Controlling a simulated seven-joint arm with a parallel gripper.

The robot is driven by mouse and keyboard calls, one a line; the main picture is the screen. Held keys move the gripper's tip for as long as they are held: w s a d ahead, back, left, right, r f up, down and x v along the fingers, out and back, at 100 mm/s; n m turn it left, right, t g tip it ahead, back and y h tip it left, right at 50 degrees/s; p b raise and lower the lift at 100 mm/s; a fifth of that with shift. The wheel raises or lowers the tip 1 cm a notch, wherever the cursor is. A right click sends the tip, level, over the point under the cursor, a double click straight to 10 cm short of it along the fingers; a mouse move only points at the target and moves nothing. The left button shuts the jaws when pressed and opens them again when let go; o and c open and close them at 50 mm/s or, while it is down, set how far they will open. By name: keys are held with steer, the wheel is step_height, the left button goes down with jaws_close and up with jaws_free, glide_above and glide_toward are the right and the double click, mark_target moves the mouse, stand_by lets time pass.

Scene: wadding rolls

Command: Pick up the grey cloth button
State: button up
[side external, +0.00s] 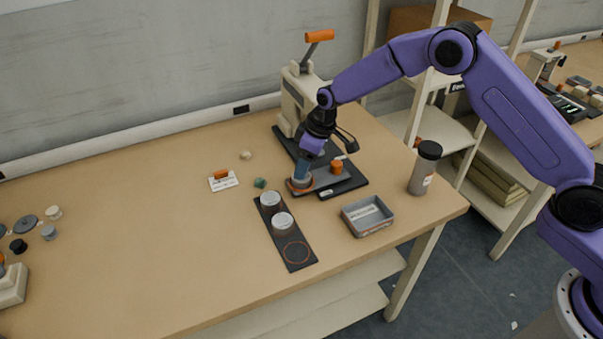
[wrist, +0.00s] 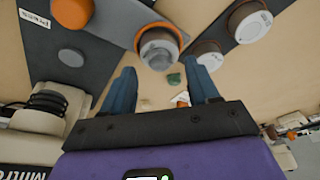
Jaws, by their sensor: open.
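A round grey piece, which looks like the grey cloth button (wrist: 158,47), sits inside an orange-rimmed holder (wrist: 179,33) in the wrist view. In the side view the holder (side external: 299,186) stands at the left end of the press's dark base, and my gripper largely hides the piece. My gripper (side external: 302,176) points down over the holder. In the wrist view my gripper (wrist: 165,78) is open, its two blue fingers apart with nothing held between them. The grey piece appears just beyond the fingertips; I cannot tell whether they touch it.
A beige hand press (side external: 297,97) with an orange handle rises behind. An orange knob (side external: 337,167) is right of the holder. A dark strip (side external: 296,254) bears two pale-topped round tins (side external: 283,222). A grey tray (side external: 368,215), a bottle (side external: 425,170) and a green lump (side external: 259,183) are nearby.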

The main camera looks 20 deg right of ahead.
steer(key=shift+x, duration=1.05)
steer(key=c, duration=0.9)
steer(key=shift+o, duration=0.2)
steer(key=shift+r, duration=0.1)
